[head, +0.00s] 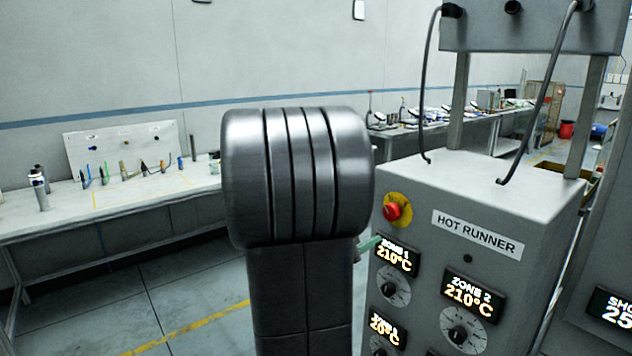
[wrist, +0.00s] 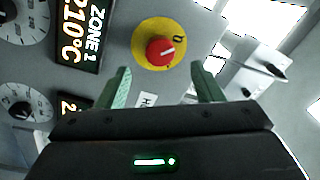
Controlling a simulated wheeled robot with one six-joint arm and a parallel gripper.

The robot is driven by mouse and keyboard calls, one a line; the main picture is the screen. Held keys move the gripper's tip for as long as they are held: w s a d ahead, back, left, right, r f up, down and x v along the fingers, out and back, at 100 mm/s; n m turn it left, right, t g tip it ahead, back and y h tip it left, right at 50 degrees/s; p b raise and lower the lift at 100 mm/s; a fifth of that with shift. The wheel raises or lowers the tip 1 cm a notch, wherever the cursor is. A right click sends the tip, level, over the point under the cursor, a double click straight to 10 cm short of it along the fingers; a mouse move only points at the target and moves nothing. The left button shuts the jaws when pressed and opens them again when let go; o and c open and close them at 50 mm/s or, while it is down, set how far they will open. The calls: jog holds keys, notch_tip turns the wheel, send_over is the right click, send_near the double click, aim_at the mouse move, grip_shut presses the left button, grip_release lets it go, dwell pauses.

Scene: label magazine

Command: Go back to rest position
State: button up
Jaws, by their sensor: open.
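My gripper (wrist: 162,88) shows in the wrist view with its two green fingers apart and nothing between them. It faces the front panel of the grey hot runner cabinet (head: 470,218), close to a red knob on a yellow disc (wrist: 160,52). The same red knob (head: 392,211) shows in the head view at the upper left of the cabinet front. In the head view my arm's dark grey links fill the middle and hide most of the gripper; only a green fingertip shows beside the cabinet's left edge. I cannot tell whether the fingers touch the panel.
The cabinet front carries several dials and displays, among them Zone 1 (head: 394,255) and Zone 2 (head: 468,296) at 210°C. Cables hang above its top. A long workbench (head: 140,205) with tools stands at the left. The floor (head: 190,305) between bench and cabinet looks clear.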

aim_at(389, 212)
jog(key=shift+m, duration=0.3)
jog(key=x, duration=0.7)
jog(key=shift+w+d+f, duration=0.15)
jog(key=shift+d+f, duration=0.05)
jog(key=m+b, duration=0.1)
jog(key=m, duration=0.2)
jog(key=shift+a, duration=0.15)
jog(key=m, duration=0.2)
jog(key=m+b, duration=0.1)
jog(key=m, duration=0.1)
jog(key=m+g+b, duration=0.1)
jog(key=m, duration=0.1)
jog(key=shift+r+m, duration=0.25)
jog(key=shift+m, duration=0.15)
jog(key=m+b, duration=0.1)
jog(key=m, duration=0.3)
jog(key=shift+r, duration=0.1)
jog(key=m, duration=0.4)
jog(key=shift+g, duration=0.3)
